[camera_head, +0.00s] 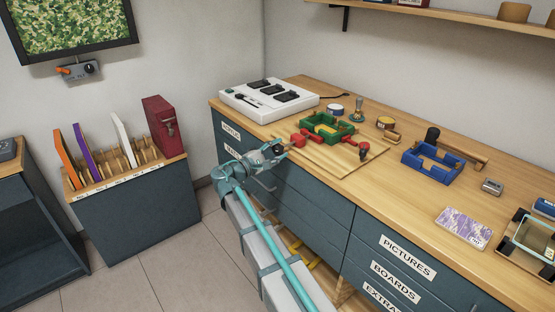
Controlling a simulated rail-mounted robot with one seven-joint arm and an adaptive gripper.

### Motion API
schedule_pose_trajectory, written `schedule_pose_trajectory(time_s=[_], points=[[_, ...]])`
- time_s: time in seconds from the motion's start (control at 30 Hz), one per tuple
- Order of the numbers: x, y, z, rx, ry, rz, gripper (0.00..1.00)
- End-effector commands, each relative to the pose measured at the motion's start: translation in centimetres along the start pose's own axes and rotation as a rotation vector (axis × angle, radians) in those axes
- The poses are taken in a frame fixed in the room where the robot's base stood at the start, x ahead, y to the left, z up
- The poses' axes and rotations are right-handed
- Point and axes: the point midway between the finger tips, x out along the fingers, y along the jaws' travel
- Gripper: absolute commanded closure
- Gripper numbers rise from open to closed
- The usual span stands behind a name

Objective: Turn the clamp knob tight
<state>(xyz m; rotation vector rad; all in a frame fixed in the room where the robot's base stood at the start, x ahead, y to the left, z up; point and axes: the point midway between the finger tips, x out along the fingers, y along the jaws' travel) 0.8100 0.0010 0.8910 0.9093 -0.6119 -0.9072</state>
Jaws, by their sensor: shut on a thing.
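A green frame (342,133) lies on a wooden board (338,162) at the front edge of the worktop. A red clamp (299,138) is at its left front side. My gripper (280,147) reaches in from the lower left, just off the front edge, shut on the end of the left clamp. A small dark red part, seemingly its clamp knob, shows between the fingers, which partly hide it. How tight it is cannot be seen.
A white control box (268,115) stands behind and left of the frame. Small jars and a brush (357,110) stand behind it. A blue frame (431,177) and a purple patterned card (464,228) lie to the right. Drawers (310,200) front the bench below.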

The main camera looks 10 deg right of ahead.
Motion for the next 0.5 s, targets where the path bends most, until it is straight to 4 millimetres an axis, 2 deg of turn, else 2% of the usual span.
schedule_pose_trajectory(time_s=[0.03, 0.5], points=[[-0.07, -0.48, -0.33, 0.048, -0.004, 0.001, 0.91], [-0.08, -0.55, -0.35, 0.491, -0.041, -0.005, 0.91]])
